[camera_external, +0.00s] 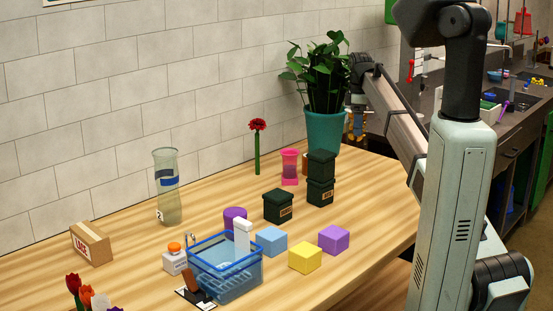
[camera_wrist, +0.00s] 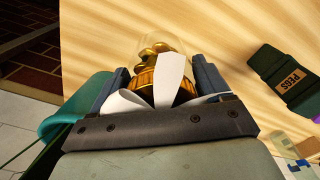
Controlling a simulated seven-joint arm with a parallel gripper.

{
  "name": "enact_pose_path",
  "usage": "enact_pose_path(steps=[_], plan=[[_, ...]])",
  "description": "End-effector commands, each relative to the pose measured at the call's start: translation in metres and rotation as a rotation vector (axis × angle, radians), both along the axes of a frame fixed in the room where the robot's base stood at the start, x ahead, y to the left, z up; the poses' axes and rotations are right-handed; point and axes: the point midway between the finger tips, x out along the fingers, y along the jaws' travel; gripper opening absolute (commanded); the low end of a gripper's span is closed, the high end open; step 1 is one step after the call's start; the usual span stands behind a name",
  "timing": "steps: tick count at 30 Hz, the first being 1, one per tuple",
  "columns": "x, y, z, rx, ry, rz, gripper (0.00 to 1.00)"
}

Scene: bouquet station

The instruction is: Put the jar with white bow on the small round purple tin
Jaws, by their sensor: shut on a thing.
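The jar with white bow (camera_wrist: 146,92) is in my gripper (camera_wrist: 160,78) in the wrist view. It looks clear at the top with gold content, and white ribbon (camera_wrist: 172,80) lies across its front. The fingers are shut on its two sides. In the external view my gripper (camera_external: 357,101) is at the table's far right end, beside the plant pot, with the gold jar (camera_external: 357,127) partly hidden by my arm. The small round purple tin (camera_external: 235,217) stands mid-table, behind the blue basket, which hides its lower part. I see nothing on its top.
The teal plant pot (camera_external: 324,132) is close to the jar. Dark green boxes (camera_external: 320,165), some stacked, and a pink hourglass-shaped item (camera_external: 289,167) stand between jar and tin. The blue basket (camera_external: 226,279), glass vase (camera_external: 168,190) and coloured cubes (camera_external: 305,257) surround the tin.

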Motion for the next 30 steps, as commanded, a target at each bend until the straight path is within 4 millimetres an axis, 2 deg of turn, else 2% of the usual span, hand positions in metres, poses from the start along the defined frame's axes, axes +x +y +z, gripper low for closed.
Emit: enact_pose_path(steps=[1, 3, 15, 21, 30], plan=[[-0.011, 0.021, 0.002, -0.001, -0.002, -0.034, 0.29], [-0.023, 0.044, 0.004, 0.000, -0.003, -0.094, 0.29], [-0.103, 0.168, 0.017, 0.001, -0.008, -0.432, 0.29], [-0.150, 0.221, 0.023, 0.003, -0.011, -0.602, 0.29], [-0.228, 0.290, 0.031, 0.007, -0.012, -0.855, 0.29]])
